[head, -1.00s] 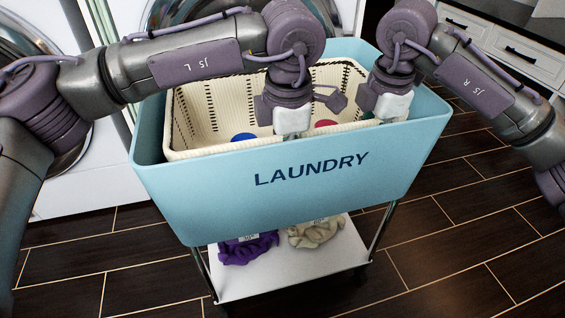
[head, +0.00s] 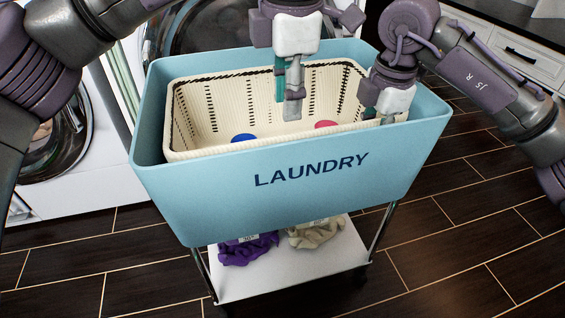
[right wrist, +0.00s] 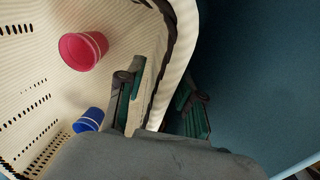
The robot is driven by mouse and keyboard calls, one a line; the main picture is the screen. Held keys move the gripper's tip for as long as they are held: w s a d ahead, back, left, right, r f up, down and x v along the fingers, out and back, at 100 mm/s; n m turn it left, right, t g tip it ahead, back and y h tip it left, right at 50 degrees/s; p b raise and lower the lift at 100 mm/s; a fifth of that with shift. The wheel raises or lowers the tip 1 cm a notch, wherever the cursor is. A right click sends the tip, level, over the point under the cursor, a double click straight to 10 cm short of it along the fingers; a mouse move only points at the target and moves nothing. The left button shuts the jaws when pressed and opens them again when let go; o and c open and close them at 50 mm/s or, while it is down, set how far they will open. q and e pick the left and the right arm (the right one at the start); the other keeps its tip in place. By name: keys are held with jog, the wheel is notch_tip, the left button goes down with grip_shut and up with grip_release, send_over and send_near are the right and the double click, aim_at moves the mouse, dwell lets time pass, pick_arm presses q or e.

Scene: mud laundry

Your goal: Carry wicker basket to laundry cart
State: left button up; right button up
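The cream wicker basket (head: 215,108) sits inside the light-blue laundry cart tub (head: 300,195), its rim around the height of the tub's rim.
A blue cup (head: 243,137) and a red cup (head: 326,125) are inside the basket. The cart's lower shelf (head: 290,277) carries a purple cloth (head: 248,248) and a beige cloth (head: 316,232). Washing machines stand behind; dark tiled floor (head: 450,240) is clear in front and to the right.

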jog(key=r, duration=0.7)
jog(key=s+r, duration=0.1)
jog(key=r, duration=0.3)
jog(key=shift+d, duration=0.1)
jog(key=shift+f, duration=0.1)
